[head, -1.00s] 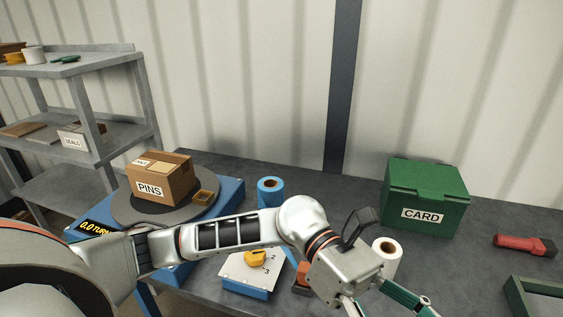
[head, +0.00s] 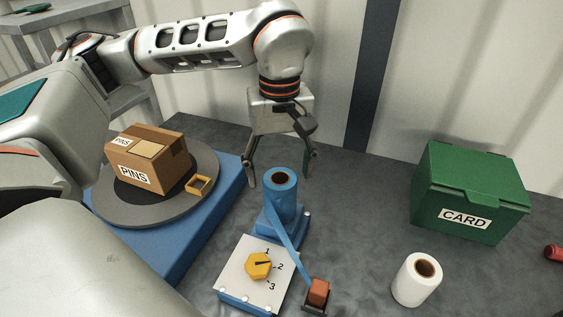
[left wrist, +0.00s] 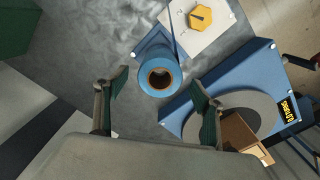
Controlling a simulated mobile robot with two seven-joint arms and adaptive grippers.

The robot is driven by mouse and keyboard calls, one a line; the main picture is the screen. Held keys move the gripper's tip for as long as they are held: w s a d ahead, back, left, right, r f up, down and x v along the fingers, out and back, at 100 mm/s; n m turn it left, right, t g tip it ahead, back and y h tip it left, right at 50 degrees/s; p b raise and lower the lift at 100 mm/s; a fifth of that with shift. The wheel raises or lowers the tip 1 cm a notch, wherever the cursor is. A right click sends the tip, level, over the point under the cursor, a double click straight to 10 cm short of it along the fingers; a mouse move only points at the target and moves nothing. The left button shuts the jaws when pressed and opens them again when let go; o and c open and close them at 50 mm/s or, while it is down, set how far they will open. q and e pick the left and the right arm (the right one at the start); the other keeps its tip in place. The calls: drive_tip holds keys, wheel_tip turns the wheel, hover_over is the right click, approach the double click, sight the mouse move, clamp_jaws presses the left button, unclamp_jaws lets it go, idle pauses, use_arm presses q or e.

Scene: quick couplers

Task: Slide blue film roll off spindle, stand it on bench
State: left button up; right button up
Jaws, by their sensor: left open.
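The blue film roll (head: 281,197) stands upright on a blue base (head: 283,229), with a brown core at its top. A strip of blue film runs from it down to an orange-brown block (head: 318,292). My left gripper (head: 282,180) is open, its two fingers pointing down behind and above the roll. In the left wrist view the roll (left wrist: 160,75) lies ahead, between and beyond the open fingers (left wrist: 158,98), apart from them. The spindle is hidden inside the roll. My right gripper is not seen.
A dial panel (head: 238,272) with a yellow knob (head: 259,265) stands in front of the roll. A turntable (head: 112,210) with a PINS box (head: 150,160) is at left. A white roll (head: 415,280) and green CARD box (head: 468,195) stand at right. Bare bench (head: 362,215) lies between.

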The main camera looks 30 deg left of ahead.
use_arm(q)
wheel_tip(320, 180, down, 7)
drive_tip(key=shift+f+b, duration=0.15)
drive_tip(key=shift+b, duration=0.2)
drive_tip(key=shift+c, duration=0.3)
drive_tip(key=c, duration=1.2)
